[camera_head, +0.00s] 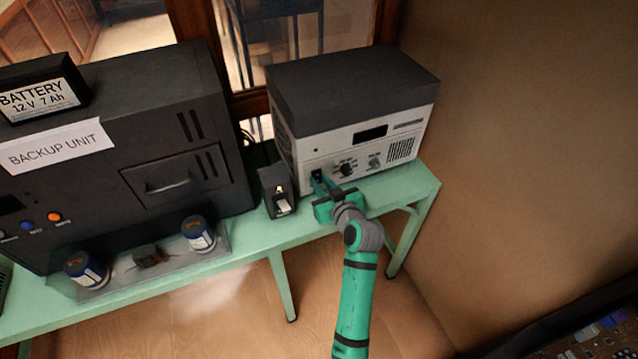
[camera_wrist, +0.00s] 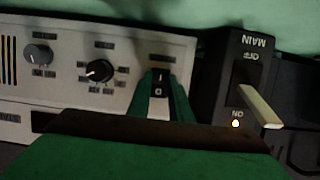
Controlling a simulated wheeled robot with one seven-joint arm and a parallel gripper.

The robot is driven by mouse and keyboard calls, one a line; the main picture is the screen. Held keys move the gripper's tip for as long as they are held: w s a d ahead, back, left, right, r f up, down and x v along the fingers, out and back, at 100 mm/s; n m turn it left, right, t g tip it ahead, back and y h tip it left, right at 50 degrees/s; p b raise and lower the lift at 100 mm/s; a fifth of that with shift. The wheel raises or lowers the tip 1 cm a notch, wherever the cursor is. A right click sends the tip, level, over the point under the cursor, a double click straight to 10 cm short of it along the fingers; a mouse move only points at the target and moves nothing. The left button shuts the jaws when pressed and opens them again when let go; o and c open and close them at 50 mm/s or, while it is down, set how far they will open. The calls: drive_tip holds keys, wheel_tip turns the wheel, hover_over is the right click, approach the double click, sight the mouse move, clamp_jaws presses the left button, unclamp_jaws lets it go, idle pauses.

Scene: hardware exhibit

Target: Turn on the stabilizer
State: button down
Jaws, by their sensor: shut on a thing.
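The stabilizer (camera_head: 352,100) is a box with a dark top and a pale front, standing at the right end of the green table. Its display (camera_head: 370,134) is dark. Its small black rocker switch (camera_wrist: 158,84), marked I and O, sits low on the front beside the knobs. My gripper (camera_head: 319,182) reaches that front at its lower left. In the wrist view my gripper (camera_wrist: 160,78) has its green fingers on both sides of the rocker switch, shut on it. The fingers partly cover the switch, and I cannot tell which way it is tilted.
A black MAIN switch box (camera_head: 270,183) stands just left of the stabilizer; its pale lever (camera_wrist: 259,107) is by the ON mark, beside a glowing light. A backup unit (camera_head: 140,135) bearing a battery (camera_head: 40,90) stands further left. Table (camera_head: 400,187) space in front is narrow.

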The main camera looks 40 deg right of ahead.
drive_tip(key=shift+s+f+t+h, duration=0.15)
drive_tip(key=shift+f+t+h, duration=0.3)
drive_tip(key=shift+t, duration=0.85)
drive_tip(key=shift+a, duration=0.1)
drive_tip(key=c, duration=1.6)
unclamp_jaws()
drive_tip(key=v, duration=1)
drive_tip(key=shift+s, duration=0.4)
